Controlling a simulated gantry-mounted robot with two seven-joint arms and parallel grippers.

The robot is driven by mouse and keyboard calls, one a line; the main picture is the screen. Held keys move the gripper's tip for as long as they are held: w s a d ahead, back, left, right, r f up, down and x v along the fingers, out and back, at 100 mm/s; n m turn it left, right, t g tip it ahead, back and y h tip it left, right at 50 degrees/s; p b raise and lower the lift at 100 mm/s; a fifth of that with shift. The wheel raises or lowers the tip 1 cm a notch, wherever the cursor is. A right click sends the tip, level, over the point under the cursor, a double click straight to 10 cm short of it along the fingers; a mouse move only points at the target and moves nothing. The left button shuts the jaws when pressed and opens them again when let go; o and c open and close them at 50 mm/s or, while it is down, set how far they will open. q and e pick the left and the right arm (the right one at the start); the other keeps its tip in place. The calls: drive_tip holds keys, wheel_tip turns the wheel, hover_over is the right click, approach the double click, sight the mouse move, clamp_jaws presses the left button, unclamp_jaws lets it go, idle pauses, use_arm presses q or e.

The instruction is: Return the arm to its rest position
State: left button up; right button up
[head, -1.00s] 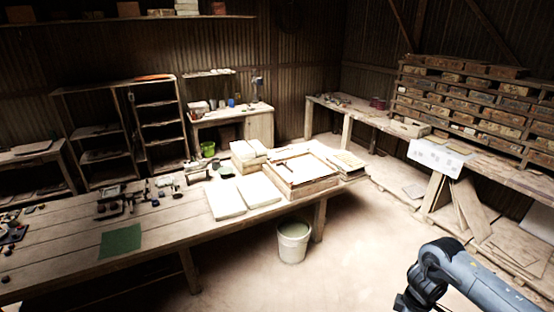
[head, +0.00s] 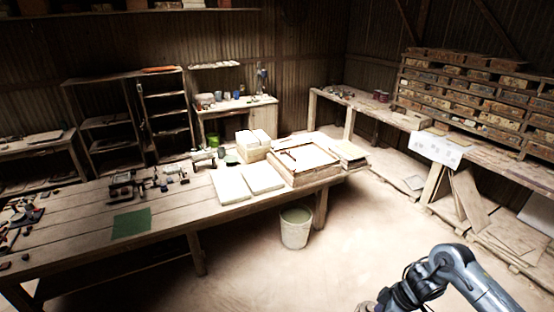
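My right arm (head: 455,275) comes in at the lower right of the head view, bent at a grey joint, over the open floor. It is apart from the table and the bucket. Its gripper is not visible; the arm runs out of the picture at the bottom edge. My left arm and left gripper are not in view.
A long wooden table (head: 75,225) holds a green mat (head: 131,223), small tools, white slabs (head: 231,186) and a wooden frame (head: 303,160). A white bucket (head: 295,229) stands on the floor by it. Shelves of boxes (head: 470,95) line the right wall. The floor between is clear.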

drive_tip(key=w+d+r+m+t+h, duration=0.2)
drive_tip(key=w+d+r+t, duration=0.1)
drive_tip(key=d, duration=0.5)
drive_tip(key=w+d+r+m+t+h, duration=0.3)
drive_tip(key=w+d, duration=0.1)
drive_tip(key=d, duration=0.4)
drive_tip(key=w+d+r+m+t+h, duration=0.2)
drive_tip(key=w+d, duration=0.1)
drive_tip(key=d, duration=0.4)
drive_tip(key=s+d+r+m+g+h, duration=0.2)
drive_tip(key=s+d+m+g+h, duration=0.4)
drive_tip(key=s+d, duration=0.5)
drive_tip(key=s+a+f+n+y, duration=0.2)
drive_tip(key=s+a+f, duration=0.2)
drive_tip(key=a+f, duration=0.55)
drive_tip(key=s+a+f+n+y, duration=0.2)
drive_tip(key=s+a+f+y, duration=0.3)
drive_tip(key=a, duration=0.8)
drive_tip(key=s+a+f+y+b, duration=0.1)
drive_tip(key=s+a+b, duration=0.1)
drive_tip(key=s+a, duration=0.6)
drive_tip(key=s+a+f+y+b, duration=0.1)
drive_tip(key=s+a, duration=0.8)
drive_tip(key=s, duration=0.2)
drive_tip(key=shift+a+f+t+b, duration=0.25)
drive_tip(key=shift+f+t+b, duration=0.05)
drive_tip(key=shift+t+b, duration=0.1)
